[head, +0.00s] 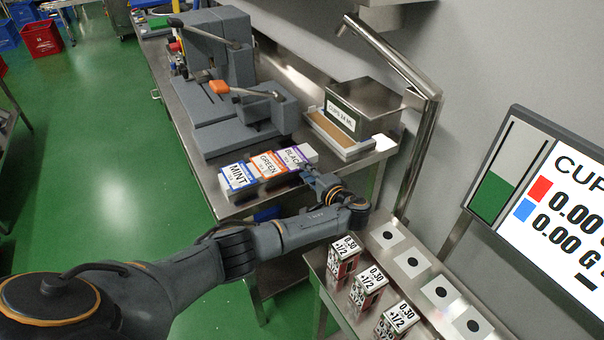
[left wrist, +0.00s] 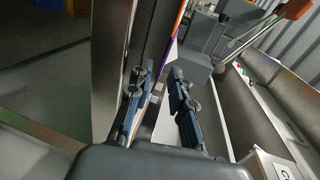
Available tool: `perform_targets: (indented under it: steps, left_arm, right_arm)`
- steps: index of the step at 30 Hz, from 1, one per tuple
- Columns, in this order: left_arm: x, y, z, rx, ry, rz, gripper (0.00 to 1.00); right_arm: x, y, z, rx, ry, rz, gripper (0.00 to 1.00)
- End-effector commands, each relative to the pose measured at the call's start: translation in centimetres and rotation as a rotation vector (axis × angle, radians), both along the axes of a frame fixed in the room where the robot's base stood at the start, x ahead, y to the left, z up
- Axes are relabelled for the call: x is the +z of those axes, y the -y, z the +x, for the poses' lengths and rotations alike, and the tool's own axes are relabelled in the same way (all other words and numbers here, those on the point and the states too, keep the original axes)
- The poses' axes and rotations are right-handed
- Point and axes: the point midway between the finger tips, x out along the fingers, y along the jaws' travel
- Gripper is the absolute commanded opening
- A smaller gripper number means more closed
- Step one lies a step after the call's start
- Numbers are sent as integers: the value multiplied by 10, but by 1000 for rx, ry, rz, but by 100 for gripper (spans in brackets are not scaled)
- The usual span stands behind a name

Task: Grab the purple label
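The purple label, marked BLACK (head: 296,156), is the rightmost of three labelled white blocks near the front edge of the steel table. My left gripper (head: 309,179) is right at the front of this block. In the left wrist view the gripper (left wrist: 160,92) has its two blue-grey fingers apart. A thin edge with purple and orange stripes (left wrist: 178,32) runs down toward the gap between them. I cannot tell whether the fingers touch the label. My right gripper is not in view.
The orange GREEN label (head: 267,164) and blue MINT label (head: 238,176) stand close on the left. A grey machine (head: 235,115) is behind them, and a steel box (head: 362,105) to the right. Small printed cartons (head: 367,287) stand on the lower bench near my forearm.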

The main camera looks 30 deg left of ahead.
Motion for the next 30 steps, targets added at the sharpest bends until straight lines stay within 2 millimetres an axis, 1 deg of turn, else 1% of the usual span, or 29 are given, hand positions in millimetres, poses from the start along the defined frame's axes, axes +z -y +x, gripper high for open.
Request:
perform_targets:
  steps: [1,6,17,23,30]
  left_arm:
    - [-4,-5,3,0,1,1,21]
    - [-4,-14,8,0,1,0,21]
    - [-3,-16,10,-1,0,0,21]
    - [-3,-16,10,-1,0,0,0]
    - [-4,-16,9,-1,-1,-2,0]
  right_arm:
    - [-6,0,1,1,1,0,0]
    - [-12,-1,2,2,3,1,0]
    - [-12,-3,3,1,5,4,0]
    - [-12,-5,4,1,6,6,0]
    - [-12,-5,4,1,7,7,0]
